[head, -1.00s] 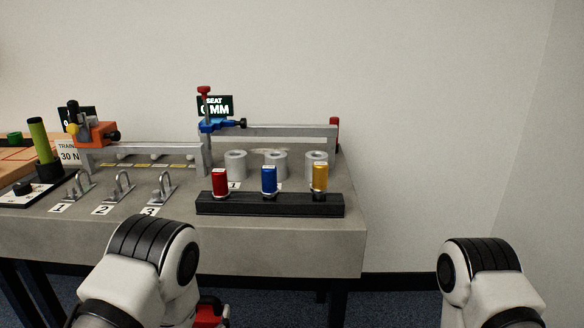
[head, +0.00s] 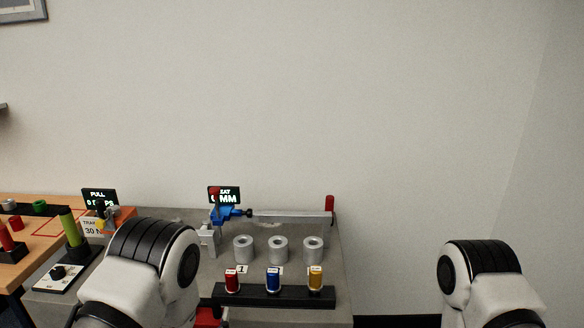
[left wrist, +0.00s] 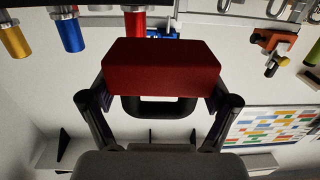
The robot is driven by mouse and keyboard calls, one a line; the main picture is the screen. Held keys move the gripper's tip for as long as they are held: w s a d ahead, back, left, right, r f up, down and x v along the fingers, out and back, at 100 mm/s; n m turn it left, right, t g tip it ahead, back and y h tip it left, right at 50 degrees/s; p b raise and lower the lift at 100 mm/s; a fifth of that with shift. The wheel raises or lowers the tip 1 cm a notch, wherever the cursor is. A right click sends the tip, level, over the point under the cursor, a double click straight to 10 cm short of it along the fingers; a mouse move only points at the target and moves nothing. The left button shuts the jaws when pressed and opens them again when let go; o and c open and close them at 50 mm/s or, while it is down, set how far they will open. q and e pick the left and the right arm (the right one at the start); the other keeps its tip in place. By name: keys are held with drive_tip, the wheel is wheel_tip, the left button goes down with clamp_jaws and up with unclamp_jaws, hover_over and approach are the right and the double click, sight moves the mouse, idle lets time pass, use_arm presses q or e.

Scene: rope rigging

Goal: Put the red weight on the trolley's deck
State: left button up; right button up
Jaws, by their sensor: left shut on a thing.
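The red weight (left wrist: 162,65) is a red block in the left wrist view. My left gripper (left wrist: 158,98) is shut on it, with a dark finger at each side. In the head view only a red corner (head: 208,317) shows, low beside my left arm, and the arm hides the fingers. My right gripper is out of view; only a link of my right arm shows. I cannot make out the trolley or its deck in either view.
A grey bench (head: 335,270) holds a black rack (head: 275,296) with red, blue and gold cylinders, and several metal rings (head: 278,249) behind. A wooden table (head: 20,268) stands at the left, with a green cylinder (head: 72,228) beside it. Floor right of the bench looks clear.

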sight(199, 324)
use_arm(q)
drive_tip(key=s+r, duration=0.1)
drive_tip(key=s, duration=0.1)
drive_tip(key=s+r, duration=0.1)
drive_tip(key=s, duration=0.1)
drive_tip(key=shift+r, duration=0.15)
drive_tip(key=shift+w, duration=0.1)
drive_tip(key=shift+d, duration=0.1)
